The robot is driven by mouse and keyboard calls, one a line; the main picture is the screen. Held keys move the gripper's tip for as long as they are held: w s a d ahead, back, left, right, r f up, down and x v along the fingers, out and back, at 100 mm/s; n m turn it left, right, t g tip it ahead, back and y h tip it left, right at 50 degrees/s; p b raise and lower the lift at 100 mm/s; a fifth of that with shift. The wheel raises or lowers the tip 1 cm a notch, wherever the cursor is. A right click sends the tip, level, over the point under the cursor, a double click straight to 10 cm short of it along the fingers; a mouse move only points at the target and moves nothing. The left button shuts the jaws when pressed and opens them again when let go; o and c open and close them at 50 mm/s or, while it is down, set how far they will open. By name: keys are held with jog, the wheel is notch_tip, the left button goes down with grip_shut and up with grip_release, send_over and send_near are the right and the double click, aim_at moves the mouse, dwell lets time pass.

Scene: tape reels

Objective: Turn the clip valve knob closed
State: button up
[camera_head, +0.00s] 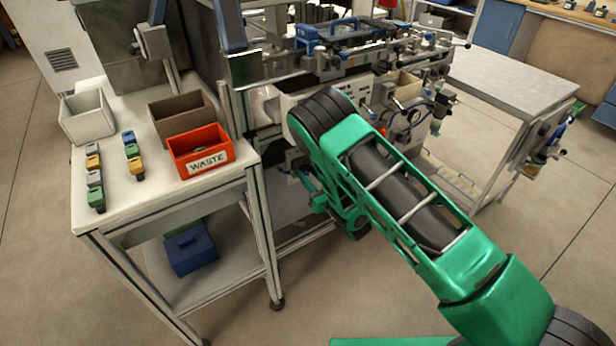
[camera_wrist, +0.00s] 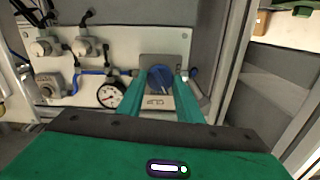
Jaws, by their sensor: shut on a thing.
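In the wrist view a round blue knob (camera_wrist: 160,78) sits on a grey square plate (camera_wrist: 160,100) with a small dark marking below the knob. The plate is fixed to a light panel. The two green fingers of my gripper (camera_wrist: 160,82) reach forward, one on each side of the knob, and are shut on it. Exact finger contact is hard to make out. In the head view my green arm (camera_head: 400,200) reaches toward the machine and hides the knob and most of my gripper.
Beside the knob are a pressure gauge (camera_wrist: 111,95), grey fittings (camera_wrist: 88,46) and a blue hose. In the head view a white table (camera_head: 125,205) at left holds a red WASTE bin (camera_head: 201,151), a brown bin (camera_head: 183,112), a white bin (camera_head: 87,117) and several small coloured blocks.

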jog(key=n, duration=0.6)
jog(key=shift+s+n, duration=0.1)
jog(key=shift+n, duration=0.2)
jog(key=n, duration=0.6)
jog(key=shift+s+a+f, duration=0.1)
jog(key=shift+a, duration=0.05)
jog(key=o, duration=1)
jog(key=shift+o, duration=0.2)
jog(key=v, duration=1)
jog(key=shift+s+d, duration=0.25)
jog(key=shift+d, duration=0.05)
